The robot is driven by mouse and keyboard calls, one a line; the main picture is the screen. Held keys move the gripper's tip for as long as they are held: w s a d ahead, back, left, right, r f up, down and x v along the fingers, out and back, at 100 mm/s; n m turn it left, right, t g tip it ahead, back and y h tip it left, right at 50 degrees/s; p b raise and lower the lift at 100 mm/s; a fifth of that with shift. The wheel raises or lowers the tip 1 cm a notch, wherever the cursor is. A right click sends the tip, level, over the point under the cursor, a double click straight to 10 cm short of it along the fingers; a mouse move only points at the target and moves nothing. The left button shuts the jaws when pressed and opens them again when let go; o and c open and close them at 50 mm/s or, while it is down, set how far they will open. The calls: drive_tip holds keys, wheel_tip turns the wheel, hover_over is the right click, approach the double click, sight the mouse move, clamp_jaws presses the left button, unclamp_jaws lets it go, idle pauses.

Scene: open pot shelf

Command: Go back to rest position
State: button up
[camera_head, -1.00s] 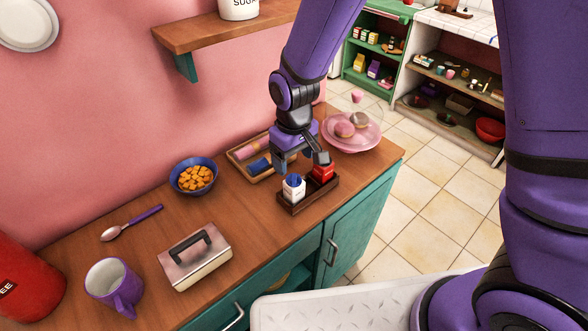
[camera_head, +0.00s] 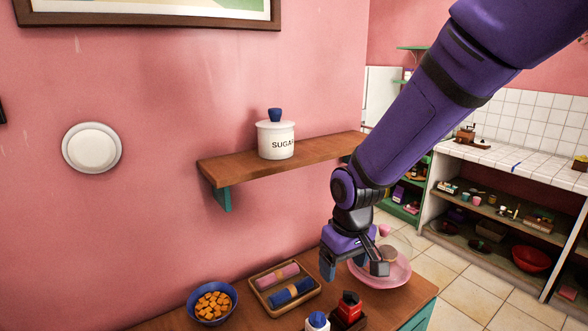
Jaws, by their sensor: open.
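My gripper (camera_head: 353,266) hangs from my purple arm above the right part of the wooden counter (camera_head: 240,301). Its fingers are apart and nothing shows between them.
A wooden wall shelf (camera_head: 270,170) with a white sugar jar (camera_head: 276,137) is left of my arm. A tray with rolled napkins (camera_head: 285,287) and a blue bowl (camera_head: 212,304) of orange cubes stand on the counter. An open shelf unit (camera_head: 500,215) is at right.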

drive_tip(key=s+d+r+m+t, duration=0.25)
drive_tip(key=s+d+r, duration=0.25)
drive_tip(key=d+r, duration=0.7)
drive_tip(key=s+d+r+m+t, duration=0.1)
drive_tip(key=s+d+r, duration=0.3)
drive_tip(key=s, duration=0.2)
drive_tip(key=s+d+r+m+t, duration=0.1)
drive_tip(key=s+d+r+m, duration=0.1)
drive_tip(key=s+d+r, duration=0.2)
drive_tip(key=shift+s, duration=1.8)
drive_tip(key=shift+r, duration=0.1)
